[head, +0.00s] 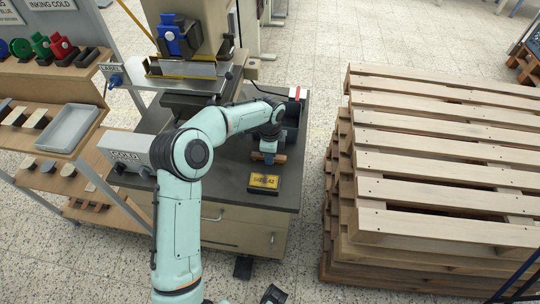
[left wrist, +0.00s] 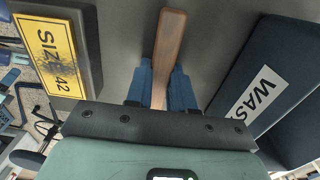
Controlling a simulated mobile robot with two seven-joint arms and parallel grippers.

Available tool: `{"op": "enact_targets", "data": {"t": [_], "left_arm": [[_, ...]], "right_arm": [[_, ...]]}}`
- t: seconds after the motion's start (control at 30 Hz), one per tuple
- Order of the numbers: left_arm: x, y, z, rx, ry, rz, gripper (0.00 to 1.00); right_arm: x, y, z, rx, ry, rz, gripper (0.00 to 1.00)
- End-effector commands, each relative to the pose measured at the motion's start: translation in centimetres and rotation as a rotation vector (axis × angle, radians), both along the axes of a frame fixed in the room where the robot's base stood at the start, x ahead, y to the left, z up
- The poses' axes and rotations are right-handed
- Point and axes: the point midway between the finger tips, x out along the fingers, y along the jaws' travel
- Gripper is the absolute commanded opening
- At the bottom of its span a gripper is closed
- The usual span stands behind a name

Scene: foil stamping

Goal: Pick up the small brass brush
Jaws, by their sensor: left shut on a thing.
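The brush shows as a plain wooden handle (left wrist: 169,40) in the left wrist view, running up between the blue fingers. In the head view it is a small brown bar (head: 281,158) at the fingertips, over the dark bench top. Its brass bristles cannot be made out. My left gripper (head: 268,157) is shut on the wooden handle, and its fingers also show in the left wrist view (left wrist: 164,88). Whether the brush still touches the bench is unclear. My right gripper is not seen.
A dark block with a yellow "SIZE 42" plate (head: 264,182) lies on the bench top (head: 225,182) near the gripper. A dark bin lettered "WAS" (left wrist: 250,95) stands close on the other side. A grey "COLD" box (head: 127,150) is left; stacked pallets (head: 440,150) stand right.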

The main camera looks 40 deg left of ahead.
Motion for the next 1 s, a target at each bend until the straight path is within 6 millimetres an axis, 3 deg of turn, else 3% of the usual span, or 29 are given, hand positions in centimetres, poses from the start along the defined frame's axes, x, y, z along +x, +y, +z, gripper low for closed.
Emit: {"op": "enact_targets", "data": {"t": [0.17,0.37,0.67,1.0], "left_arm": [[0.0,0.1,1.4,0.002,-0.002,0.001,0.00],[0.1,0.0,4.7,0.002,-0.006,0.000,0.00],[0.1,0.0,11.9,0.001,-0.006,0.000,0.00],[0.2,-0.1,21.5,0.000,-0.006,-0.001,0.00]], "right_arm": [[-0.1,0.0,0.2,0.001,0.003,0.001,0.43],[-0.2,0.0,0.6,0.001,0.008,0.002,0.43],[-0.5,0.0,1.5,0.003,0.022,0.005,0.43],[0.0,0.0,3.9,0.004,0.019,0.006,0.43]]}}
